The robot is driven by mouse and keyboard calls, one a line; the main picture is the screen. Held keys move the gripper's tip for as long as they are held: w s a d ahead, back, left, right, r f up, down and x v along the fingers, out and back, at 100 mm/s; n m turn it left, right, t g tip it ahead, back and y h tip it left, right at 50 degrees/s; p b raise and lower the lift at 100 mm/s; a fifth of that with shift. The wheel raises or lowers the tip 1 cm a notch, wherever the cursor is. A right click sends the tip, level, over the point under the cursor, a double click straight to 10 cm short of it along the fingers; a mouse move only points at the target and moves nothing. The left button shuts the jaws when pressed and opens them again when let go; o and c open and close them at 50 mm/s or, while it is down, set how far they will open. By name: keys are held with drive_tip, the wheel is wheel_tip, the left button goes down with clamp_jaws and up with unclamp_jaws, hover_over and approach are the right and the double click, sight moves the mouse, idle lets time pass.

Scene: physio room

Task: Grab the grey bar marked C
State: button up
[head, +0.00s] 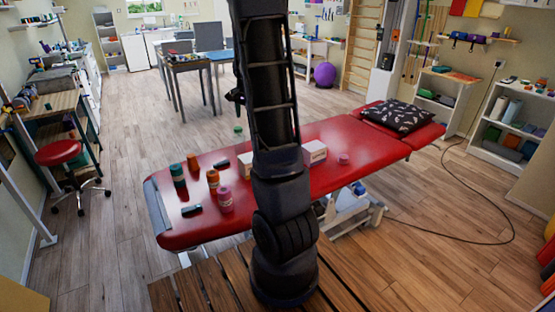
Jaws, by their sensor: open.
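Two small dark bars lie on the red treatment table (330,180). One dark bar (191,210) is near the table's front left end, and the other dark bar (221,163) is farther back, close to a white box. They look dark grey or blackish, and no letter can be read on either, so I cannot tell which is marked C. My arm rises through the middle of the head view and hides part of the table.
On the table stand a green cylinder (178,175), orange cylinders (213,179) and (192,163), a pink jar (225,199), white boxes (245,164) and (314,153), and a patterned pillow (398,116). A red stool (58,152) is left. Open wooden floor surrounds the table.

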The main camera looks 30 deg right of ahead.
drive_tip(key=shift+w+d+f+m+g+h, duration=0.35)
drive_tip(key=shift+w+d+f+m+h, duration=0.55)
drive_tip(key=shift+w+d+f, duration=2.25)
drive_tip(key=shift+w+d+f+m+g+h, duration=0.45)
drive_tip(key=shift+w+d+f+m, duration=0.6)
drive_tip(key=shift+d+f, duration=4.3)
drive_tip(key=shift+w+d+f+m+g+h, duration=0.5)
drive_tip(key=shift+w+d+f+m, duration=1.1)
drive_tip(key=shift+f, duration=4.9)
drive_tip(key=shift+n, duration=0.25)
drive_tip(key=shift+w+d+x, duration=0.15)
drive_tip(key=shift+x, duration=1)
drive_tip(key=shift+w+d+x, duration=0.15)
drive_tip(key=shift+x, duration=1.05)
drive_tip(key=c, duration=1.1)
